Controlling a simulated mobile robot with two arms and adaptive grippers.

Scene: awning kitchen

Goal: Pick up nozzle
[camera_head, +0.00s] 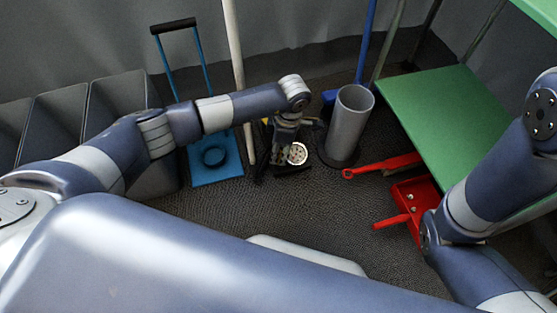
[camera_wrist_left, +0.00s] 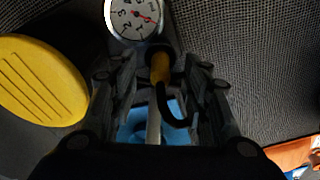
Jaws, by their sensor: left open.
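In the left wrist view, a small yellow nozzle (camera_wrist_left: 160,66) with a black end and a thin black hose (camera_wrist_left: 166,108) lies between my left gripper's fingers. My left gripper (camera_wrist_left: 157,80) is open, with one finger on each side of the nozzle. I cannot tell whether either finger touches it. A round white gauge (camera_wrist_left: 135,16) with a red needle is just beyond the fingertips. In the head view my left gripper (camera_head: 287,160) points down near the floor, beside the gauge (camera_head: 297,153), and hides the nozzle. My right arm is at the right; its gripper is out of frame.
A grey cylinder (camera_head: 349,118) stands just right of my left gripper. A white pole (camera_head: 236,70) and a blue-framed item (camera_head: 214,163) are to the left. A yellow disc (camera_wrist_left: 38,80) is beside the left finger. A red tool (camera_head: 385,165), red tray (camera_head: 420,196) and green panel (camera_head: 445,115) are right.

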